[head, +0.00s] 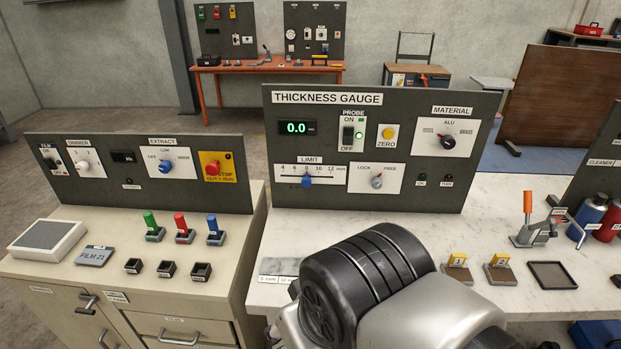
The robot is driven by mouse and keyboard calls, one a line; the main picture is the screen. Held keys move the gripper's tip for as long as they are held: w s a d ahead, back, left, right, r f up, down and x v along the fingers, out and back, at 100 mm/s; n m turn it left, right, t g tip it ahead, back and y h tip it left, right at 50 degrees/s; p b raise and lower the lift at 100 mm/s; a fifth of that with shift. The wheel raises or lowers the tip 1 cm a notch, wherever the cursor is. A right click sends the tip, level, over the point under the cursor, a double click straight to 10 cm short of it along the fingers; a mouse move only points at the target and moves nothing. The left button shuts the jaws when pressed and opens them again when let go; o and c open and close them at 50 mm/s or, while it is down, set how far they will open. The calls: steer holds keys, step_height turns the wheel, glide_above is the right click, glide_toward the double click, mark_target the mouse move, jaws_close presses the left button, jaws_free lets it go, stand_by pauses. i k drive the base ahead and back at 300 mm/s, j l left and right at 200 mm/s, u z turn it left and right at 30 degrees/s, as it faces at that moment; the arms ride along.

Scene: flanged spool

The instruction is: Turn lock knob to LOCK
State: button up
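The lock knob (377,182) is a small grey knob on a white plate (393,187) at the lower middle of the thickness gauge panel (270,150). The plate reads LOCK on the left and FREE on the right. A small red mark on the knob seems to point up and right, on the FREE side. My arm's dark and silver links fill the bottom middle, in front of and below the panel. My gripper is not visible, and nothing is seen touching the knob.
Left of the knob is the LIMIT slider (306,182); above are the PROBE switch (348,134), yellow ZERO button (388,133) and MATERIAL knob (448,142). Numbered blocks (457,270) and a toggle clamp (530,232) stand on the right bench. The bench directly below the panel is mostly clear.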

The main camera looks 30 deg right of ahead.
mark_target(376, 184)
steer(key=z, duration=1.3)
steer(key=i+l+z, duration=0.1)
steer(key=l, duration=0.35)
steer(key=i+l, duration=0.1)
steer(key=l, duration=0.4)
steer(key=i+l+z, duration=0.15)
steer(key=l, duration=0.3)
steer(key=i+j, duration=0.4)
